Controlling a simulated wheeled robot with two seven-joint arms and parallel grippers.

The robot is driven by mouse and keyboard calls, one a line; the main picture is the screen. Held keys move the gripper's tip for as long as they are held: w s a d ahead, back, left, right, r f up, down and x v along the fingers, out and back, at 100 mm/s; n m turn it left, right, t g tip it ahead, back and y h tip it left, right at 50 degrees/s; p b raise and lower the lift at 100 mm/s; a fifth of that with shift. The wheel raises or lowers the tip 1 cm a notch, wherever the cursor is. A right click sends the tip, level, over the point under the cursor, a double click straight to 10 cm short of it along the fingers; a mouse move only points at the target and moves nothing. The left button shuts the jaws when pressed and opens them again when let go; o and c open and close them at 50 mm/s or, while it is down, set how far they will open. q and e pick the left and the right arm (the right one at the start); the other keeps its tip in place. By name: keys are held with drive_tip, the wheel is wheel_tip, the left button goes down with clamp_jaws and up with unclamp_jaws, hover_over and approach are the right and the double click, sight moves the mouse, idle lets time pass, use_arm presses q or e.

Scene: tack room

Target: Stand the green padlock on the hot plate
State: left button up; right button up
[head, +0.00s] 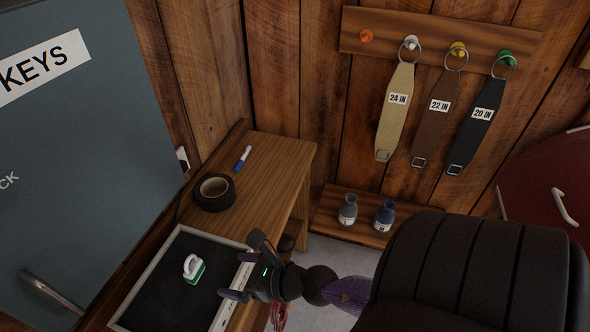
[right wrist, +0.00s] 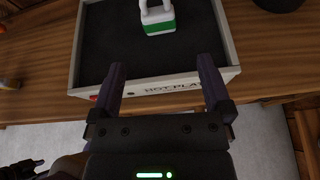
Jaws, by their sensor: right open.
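The green padlock (head: 194,269), with a white shackle and white upper part, rests on the dark surface of the hot plate (head: 175,243). It appears upright. In the right wrist view the padlock (right wrist: 158,17) is beyond my fingertips, and the hot plate's pale front rim (right wrist: 190,82) carries its label. My right gripper (head: 240,273) is open and empty at the hot plate's right edge, apart from the padlock. Its two fingers (right wrist: 162,72) show over the front rim. My left gripper is not in the head view; a dark shape at the right wrist view's lower left is unclear.
A roll of black tape (head: 214,192) and a blue-and-white marker (head: 242,158) lie on the wooden bench (head: 280,150) behind the hot plate. A grey key cabinet (head: 90,150) stands left. A dark padded seat (head: 450,270) is at right. Two small bottles (head: 366,213) stand on a low shelf.

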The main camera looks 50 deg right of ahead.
drive_tip(key=s+d+f+m+g+h, duration=0.2)
drive_tip(key=s+f+m, duration=0.3)
drive_tip(key=f+m, duration=0.5)
drive_tip(key=s+d+f+m+g+h, duration=0.25)
drive_tip(key=s+f+m, duration=0.45)
drive_tip(key=m, duration=0.4)
drive_tip(key=s+a+f+m+g, duration=0.2)
drive_tip(key=s+f+m+g, duration=0.2)
drive_tip(key=s+m, duration=0.3)
drive_tip(key=s+a+f+m+g, duration=0.3)
drive_tip(key=s+f+m, duration=0.2)
drive_tip(key=s+m, duration=0.3)
drive_tip(key=shift+s+a+f+m+g, duration=0.15)
drive_tip(key=shift+s+a+m+g, duration=0.15)
drive_tip(key=shift+s, duration=0.85)
